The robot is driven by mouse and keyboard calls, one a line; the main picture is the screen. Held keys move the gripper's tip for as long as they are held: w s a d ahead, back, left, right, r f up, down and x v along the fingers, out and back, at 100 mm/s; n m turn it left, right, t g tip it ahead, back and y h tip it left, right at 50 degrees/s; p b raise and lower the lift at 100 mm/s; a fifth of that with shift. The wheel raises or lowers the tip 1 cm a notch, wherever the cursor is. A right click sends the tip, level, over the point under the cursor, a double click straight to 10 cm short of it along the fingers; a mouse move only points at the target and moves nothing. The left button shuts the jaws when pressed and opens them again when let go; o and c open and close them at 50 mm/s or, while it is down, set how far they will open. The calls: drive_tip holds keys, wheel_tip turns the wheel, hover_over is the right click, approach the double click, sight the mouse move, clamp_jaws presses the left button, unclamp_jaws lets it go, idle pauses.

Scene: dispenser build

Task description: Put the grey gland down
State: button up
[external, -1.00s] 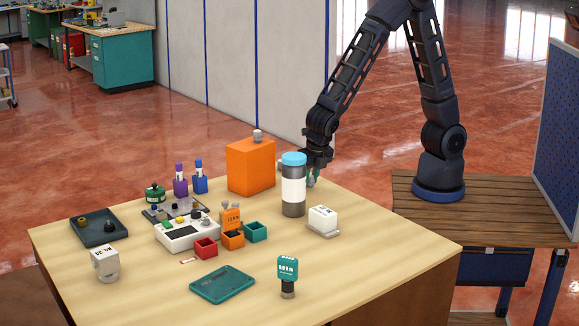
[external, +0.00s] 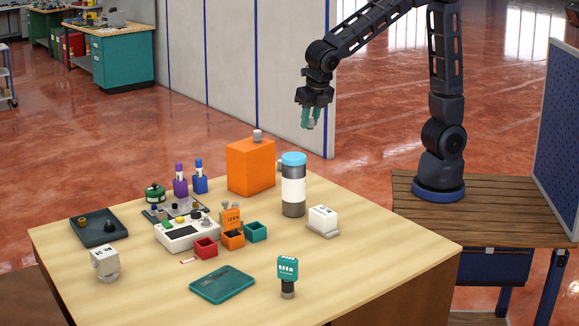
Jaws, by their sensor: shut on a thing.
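My gripper (external: 311,122) is raised in the air behind the table, above and to the right of the orange box. Its teal fingers are shut on a small grey piece, the grey gland (external: 311,124), which shows only partly between them. The gland is clear of every surface. Another small grey fitting (external: 258,135) sits on top of the orange box (external: 250,166).
A tall grey bottle with a blue lid (external: 293,185) stands right of the orange box. A white block (external: 322,220), small open bins (external: 206,248) and a white device (external: 187,234) are on the table (external: 370,265). Its front right is mostly clear.

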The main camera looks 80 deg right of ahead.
drive_tip(key=w+a+r+n, duration=0.2)
drive_tip(key=w+r, duration=0.5)
drive_tip(key=w, duration=0.2)
wheel_tip(320, 180, up, 8)
drive_tip(key=n+y, duration=0.1)
drive_tip(key=n, duration=0.2)
hover_over(238, 143)
drive_tip(key=s, duration=0.1)
drive_tip(key=shift+t, duration=0.4)
wheel_tip(238, 143, down, 20)
drive_tip(key=shift+r, duration=0.15)
drive_tip(key=o, duration=1)
drive_tip(key=shift+c, duration=0.2)
